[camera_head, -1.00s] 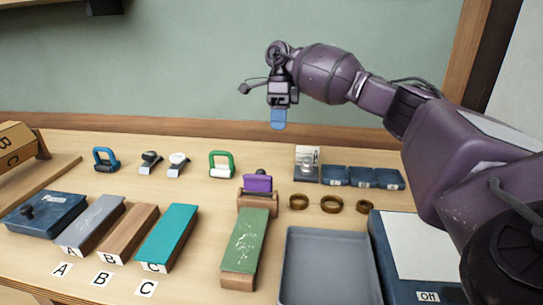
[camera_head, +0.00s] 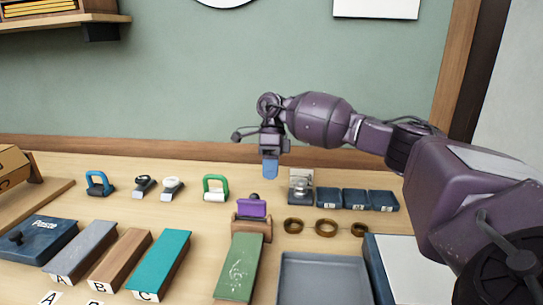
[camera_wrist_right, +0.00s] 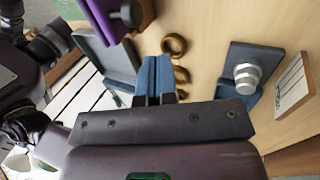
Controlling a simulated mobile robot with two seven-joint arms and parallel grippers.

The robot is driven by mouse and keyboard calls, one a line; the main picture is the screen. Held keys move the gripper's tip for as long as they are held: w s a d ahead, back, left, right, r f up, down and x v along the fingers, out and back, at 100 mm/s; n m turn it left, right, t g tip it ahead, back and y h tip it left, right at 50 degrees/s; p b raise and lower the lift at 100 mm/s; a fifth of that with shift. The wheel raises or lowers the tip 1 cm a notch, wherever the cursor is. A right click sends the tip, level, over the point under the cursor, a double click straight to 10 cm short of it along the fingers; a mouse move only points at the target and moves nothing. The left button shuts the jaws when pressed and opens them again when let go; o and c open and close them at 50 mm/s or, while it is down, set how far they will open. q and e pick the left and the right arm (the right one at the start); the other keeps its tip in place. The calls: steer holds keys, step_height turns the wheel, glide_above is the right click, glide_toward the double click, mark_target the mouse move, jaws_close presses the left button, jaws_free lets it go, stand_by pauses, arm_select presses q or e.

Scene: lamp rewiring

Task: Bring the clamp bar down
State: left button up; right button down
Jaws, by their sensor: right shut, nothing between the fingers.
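A purple bar (camera_head: 252,208), which I take to be the clamp bar, sits with a black knob (camera_head: 255,198) on a wooden block (camera_head: 252,228) at the far end of the green board (camera_head: 238,268). In the right wrist view the purple bar (camera_wrist_right: 98,18) is at the top left, partly cut off. I cannot tell whether it presses on the board. My right gripper (camera_head: 270,172) is shut and empty, with blue fingertips pointing down. It is in the air above the table, behind and slightly right of the bar, apart from it. The fingertips also show in the right wrist view (camera_wrist_right: 154,72).
Brass rings (camera_head: 326,228), a grey tray (camera_head: 322,285) and a metal part on a dark base (camera_head: 300,188) stand to the right, with dark blue boxes (camera_head: 355,199). A green-handled tool (camera_head: 216,188) and the teal block (camera_head: 160,262) are to the left.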

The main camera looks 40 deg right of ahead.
mark_target(253, 204)
steer(key=s+a+f, duration=0.1)
steer(key=a, duration=0.1)
steer(key=s+a+f+p, duration=0.1)
steer(key=s+a, duration=0.1)
steer(key=shift+s+a+f, duration=0.1)
steer(key=shift+s+f, duration=0.05)
steer(key=shift+s, duration=0.1)
stand_by(0.4)
steer(key=shift+s+a+r+t+h+p, duration=0.15)
steer(key=shift+s+r+t+h+p, duration=0.05)
steer(key=shift+t+h+p, duration=0.1)
